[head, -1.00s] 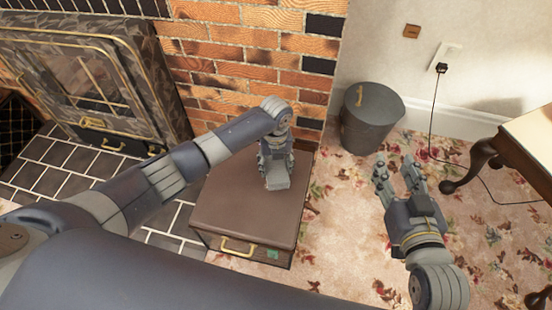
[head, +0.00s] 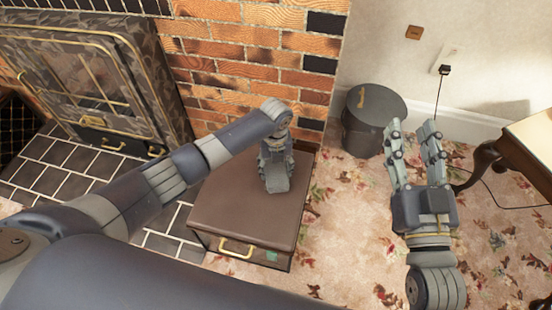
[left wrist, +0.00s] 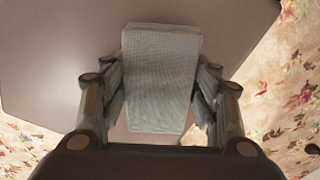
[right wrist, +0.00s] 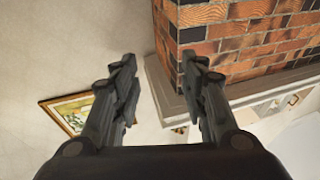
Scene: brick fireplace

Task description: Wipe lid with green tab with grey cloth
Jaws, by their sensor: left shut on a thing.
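A brown box with a flat lid (head: 222,200) stands on the floor beside the brick wall. A small green tab (head: 272,256) shows on its front, right of a brass handle. My left gripper (head: 276,163) is over the right part of the lid, shut on a folded grey cloth (head: 277,184). In the left wrist view the cloth (left wrist: 160,75) sits between the fingers above the lid (left wrist: 60,50); whether it touches cannot be told. My right gripper (head: 411,128) is open and empty in front of the bin; it also shows in the right wrist view (right wrist: 159,64).
A dark grey bin (head: 372,108) stands by the wall behind my right gripper. A wooden table (head: 530,135) is at the right, with a black cord near it. A fireplace stove (head: 90,80) stands at the left. Flowered carpet (head: 345,240) is clear right of the box.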

